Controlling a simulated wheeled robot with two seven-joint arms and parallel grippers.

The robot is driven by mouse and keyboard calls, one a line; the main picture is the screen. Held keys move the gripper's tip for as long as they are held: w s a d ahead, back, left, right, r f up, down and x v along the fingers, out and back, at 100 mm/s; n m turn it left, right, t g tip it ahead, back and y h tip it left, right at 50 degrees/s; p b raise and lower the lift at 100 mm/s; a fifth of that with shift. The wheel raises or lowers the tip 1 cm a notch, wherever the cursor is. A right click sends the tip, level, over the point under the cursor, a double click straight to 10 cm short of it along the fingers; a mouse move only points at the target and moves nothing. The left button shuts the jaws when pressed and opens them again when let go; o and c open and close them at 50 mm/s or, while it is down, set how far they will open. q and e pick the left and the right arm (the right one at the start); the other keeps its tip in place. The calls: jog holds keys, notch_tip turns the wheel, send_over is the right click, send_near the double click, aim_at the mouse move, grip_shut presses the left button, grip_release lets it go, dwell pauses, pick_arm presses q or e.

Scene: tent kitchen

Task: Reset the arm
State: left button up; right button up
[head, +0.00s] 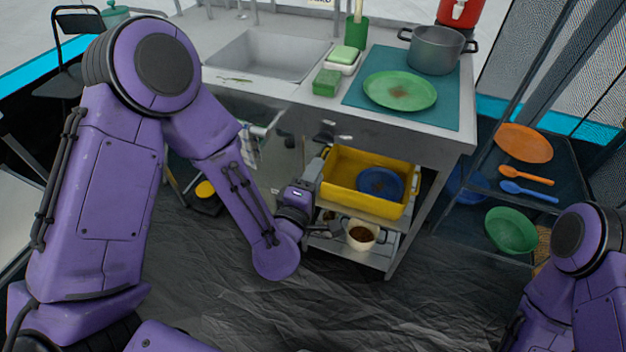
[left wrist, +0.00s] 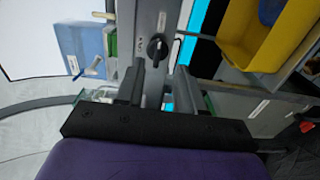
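My left arm, purple, reaches from the left across the front of the kitchen counter. My left gripper (head: 331,134) is by the counter's front face, just above and left of the yellow bin (head: 336,190). In the left wrist view my left gripper (left wrist: 158,72) has its two dark fingers apart with nothing held between them. A black knob (left wrist: 157,47) on a grey panel shows beyond the fingers. Only part of my right arm (head: 575,275) shows at the lower right, and its gripper is out of view.
The counter holds a sink (head: 268,56), a green plate (head: 400,89) on a teal mat (head: 449,112), and a pot (head: 436,48). The yellow bin holds a blue plate (head: 380,183). A cup (head: 361,235) stands below. A shelf (head: 470,223) is at right. Dark floor is open in front.

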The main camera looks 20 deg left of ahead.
pick_arm(q)
jog(key=shift+s, duration=0.85)
jog(key=s+a+f+m+g+y+p, duration=0.1)
jog(key=s+a+f+m+g+p, duration=0.1)
jog(key=s+a+f+m+g, duration=0.4)
jog(key=s+a+f+m+g+y+p, duration=0.1)
jog(key=s+f+m+g+p, duration=0.2)
jog(key=f, duration=0.6)
jog(key=s+a+f+g+y+p, duration=0.1)
jog(key=s+a+f+g, duration=0.1)
jog(key=s, duration=0.6)
jog(key=s+a+f+m+g+y+p, duration=0.1)
jog(key=s+a+f+g+p, duration=0.1)
jog(key=s+a, duration=0.4)
jog(key=s+g, duration=0.1)
jog(key=s, duration=0.1)
jog(key=shift+s+f+m+g, duration=0.3)
jog(key=shift+g, duration=0.1)
